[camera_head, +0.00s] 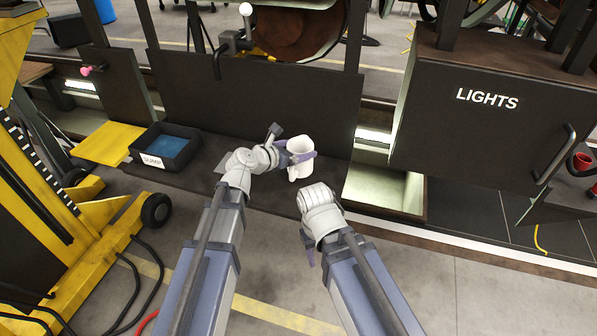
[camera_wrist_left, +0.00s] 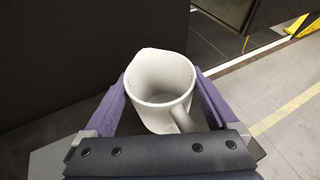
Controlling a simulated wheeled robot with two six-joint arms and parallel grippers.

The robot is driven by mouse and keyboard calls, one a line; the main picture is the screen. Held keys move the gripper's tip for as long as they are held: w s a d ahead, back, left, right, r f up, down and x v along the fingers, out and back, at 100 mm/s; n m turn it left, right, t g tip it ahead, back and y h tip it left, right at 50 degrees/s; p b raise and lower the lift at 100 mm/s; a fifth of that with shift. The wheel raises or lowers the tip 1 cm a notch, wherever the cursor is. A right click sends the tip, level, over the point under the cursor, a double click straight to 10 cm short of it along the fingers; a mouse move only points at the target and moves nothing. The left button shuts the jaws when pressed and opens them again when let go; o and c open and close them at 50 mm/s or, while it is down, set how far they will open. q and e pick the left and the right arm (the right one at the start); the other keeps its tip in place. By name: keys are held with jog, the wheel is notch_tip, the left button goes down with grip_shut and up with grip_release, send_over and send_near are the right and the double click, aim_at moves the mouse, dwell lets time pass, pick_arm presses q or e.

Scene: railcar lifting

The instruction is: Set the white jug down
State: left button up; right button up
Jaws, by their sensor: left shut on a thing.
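The white jug (camera_head: 300,158) is upright in the head view, at the dark ledge below the black panel. My left gripper (camera_head: 301,157) is shut on it, with a purple finger on each side. In the left wrist view the jug (camera_wrist_left: 160,88) stands between the two fingers of the left gripper (camera_wrist_left: 163,97), open top up, its handle toward the wrist. It looks empty inside. I cannot tell whether its base touches the ledge. My right arm ends to the right and nearer; its gripper (camera_head: 308,247) is mostly hidden below its wrist.
The dark ledge (camera_head: 262,195) has free room around the jug. A black bin marked DUMP (camera_head: 152,161) with a blue inside stands at the left, beside a yellow plate (camera_head: 108,143). A black LIGHTS box (camera_head: 480,125) stands at the right, and a yellow wheeled lift (camera_head: 45,190) at the left.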

pick_arm(q)
jog(key=shift+f+b, duration=2.15)
jog(key=shift+f, duration=0.55)
jog(key=shift+r, duration=0.15)
jog(key=o, duration=1.3)
jog(key=shift+c, duration=0.2)
